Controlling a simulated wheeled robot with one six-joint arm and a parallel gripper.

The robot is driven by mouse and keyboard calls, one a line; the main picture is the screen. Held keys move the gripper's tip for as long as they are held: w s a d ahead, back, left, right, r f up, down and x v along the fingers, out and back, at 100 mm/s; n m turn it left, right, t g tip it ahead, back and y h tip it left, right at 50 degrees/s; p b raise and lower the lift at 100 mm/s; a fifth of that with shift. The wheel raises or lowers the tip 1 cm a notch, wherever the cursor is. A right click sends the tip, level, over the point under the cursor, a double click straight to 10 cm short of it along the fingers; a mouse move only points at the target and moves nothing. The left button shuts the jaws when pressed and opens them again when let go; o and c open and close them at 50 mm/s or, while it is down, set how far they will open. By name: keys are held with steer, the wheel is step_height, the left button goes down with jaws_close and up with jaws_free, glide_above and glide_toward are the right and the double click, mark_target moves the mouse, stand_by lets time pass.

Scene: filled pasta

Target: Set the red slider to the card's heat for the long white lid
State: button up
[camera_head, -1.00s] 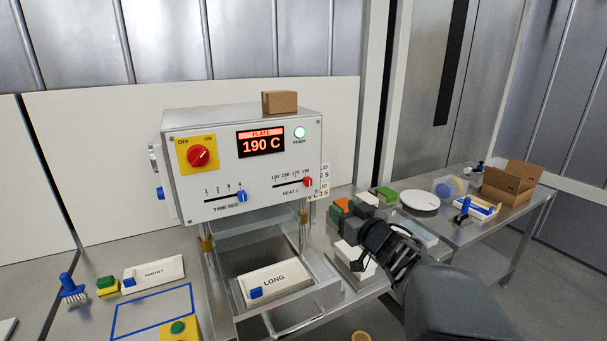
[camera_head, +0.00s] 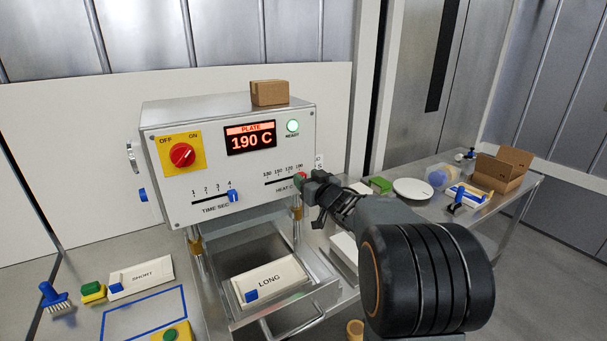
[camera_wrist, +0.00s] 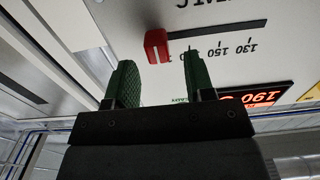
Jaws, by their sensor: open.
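The red slider (camera_wrist: 156,46) is at the 190 end of the HEAT scale, at the right of the machine's front panel. In the head view it is mostly hidden by my gripper (camera_head: 304,184). In the wrist view my gripper (camera_wrist: 161,62) is open, with its two green fingers pointing at the panel. The slider lies just beyond the fingertips, between their lines; I cannot tell whether they touch it. The display (camera_head: 250,138) reads PLATE 190 C. The white lid marked LONG (camera_head: 285,273) lies in the drawer. A card (camera_head: 319,161) is mostly hidden and unreadable.
The blue time slider (camera_head: 233,196) is at 4. The red knob (camera_head: 182,155) is on the left, and the READY light (camera_head: 292,126) glows green. A cardboard box (camera_head: 269,93) stands on the machine. A SHORT lid (camera_head: 140,278) lies at left. A side table holds a white plate (camera_head: 412,188).

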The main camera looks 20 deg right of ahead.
steer(key=shift+w+a, duration=0.15)
steer(key=shift+w, duration=1.05)
steer(key=shift+c, duration=0.5)
jaws_close()
